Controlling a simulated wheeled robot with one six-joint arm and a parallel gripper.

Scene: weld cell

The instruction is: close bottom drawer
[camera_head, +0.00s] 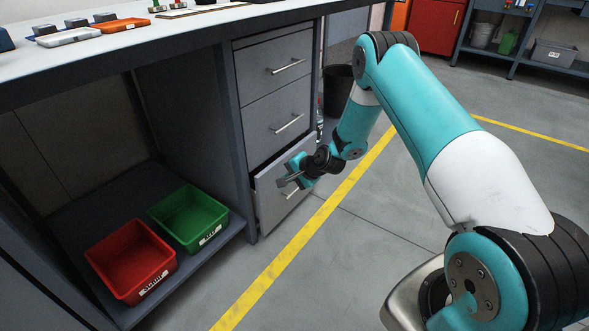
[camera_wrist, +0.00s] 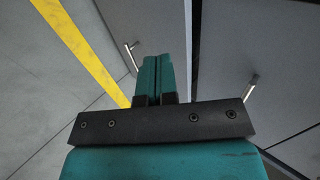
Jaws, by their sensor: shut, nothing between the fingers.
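The bottom drawer (camera_head: 268,208) is the lowest of three grey drawers under the workbench. Its front stands out a little from the cabinet, with a dark gap along its top edge. Its bar handle is partly hidden by my gripper (camera_head: 284,182), which is at the drawer front near the upper middle. In the wrist view, my teal gripper fingers (camera_wrist: 158,62) are shut and empty, pointing at the bottom drawer front (camera_wrist: 155,25), close to its handle (camera_wrist: 131,56). I cannot tell whether the fingertips touch the front.
The middle drawer (camera_head: 272,122) and top drawer (camera_head: 270,62) above look flush. A red bin (camera_head: 130,262) and a green bin (camera_head: 188,217) sit on the lower shelf at left. A black waste bin (camera_head: 338,90) stands behind my arm. The floor in front is clear, with a yellow line (camera_head: 290,250).

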